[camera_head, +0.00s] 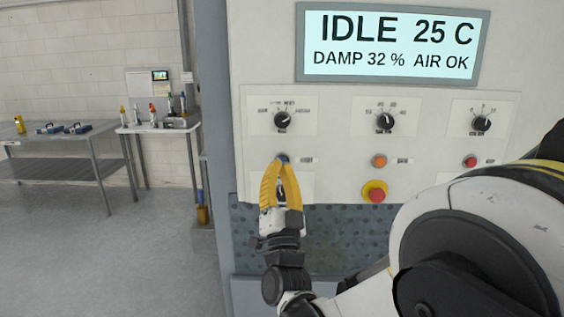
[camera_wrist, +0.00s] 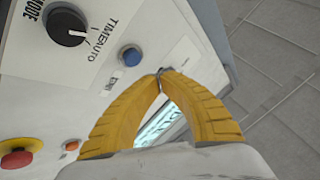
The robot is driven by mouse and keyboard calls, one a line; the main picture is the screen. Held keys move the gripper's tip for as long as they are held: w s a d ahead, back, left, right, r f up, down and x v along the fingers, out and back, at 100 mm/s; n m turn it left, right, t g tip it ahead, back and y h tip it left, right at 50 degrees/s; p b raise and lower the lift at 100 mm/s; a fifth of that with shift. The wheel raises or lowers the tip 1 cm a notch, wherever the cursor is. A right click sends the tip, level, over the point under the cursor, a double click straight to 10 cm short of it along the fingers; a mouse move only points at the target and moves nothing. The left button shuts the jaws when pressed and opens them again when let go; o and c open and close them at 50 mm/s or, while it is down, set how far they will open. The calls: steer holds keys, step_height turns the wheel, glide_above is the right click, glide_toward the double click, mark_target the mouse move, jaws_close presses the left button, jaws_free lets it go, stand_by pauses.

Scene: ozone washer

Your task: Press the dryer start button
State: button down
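A blue round button (camera_head: 283,157) sits below the left dial on the white control panel (camera_head: 345,185); its small label is hard to read. My gripper (camera_head: 282,164), with yellow fingers, points up at the panel, its tips overlapping the button's lower edge. In the wrist view the blue button (camera_wrist: 131,56) shows whole, up and left of the fingertips (camera_wrist: 161,73), with a gap in the picture. The fingertips meet with nothing between them. I cannot tell whether they touch the panel. The display (camera_head: 390,45) reads IDLE, 25 C, DAMP 32 %, AIR OK.
Three black dials, the left one (camera_head: 282,119) above the blue button, line the panel. An orange button (camera_head: 379,160), a red button (camera_head: 470,161) and a red emergency knob on yellow (camera_head: 376,193) lie to the right. A metal workbench (camera_head: 65,170) stands far left; the floor between is clear.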

mark_target(279, 148)
steer(key=shift+w, duration=1.4)
steer(key=shift+w, duration=0.1)
stand_by(0.3)
steer(key=shift+w+b, duration=0.3)
steer(key=shift+w, duration=0.05)
steer(key=shift+w, duration=0.5)
stand_by(0.7)
steer(key=shift+s, duration=0.95)
steer(key=s, duration=0.5)
steer(key=shift+b, duration=0.35)
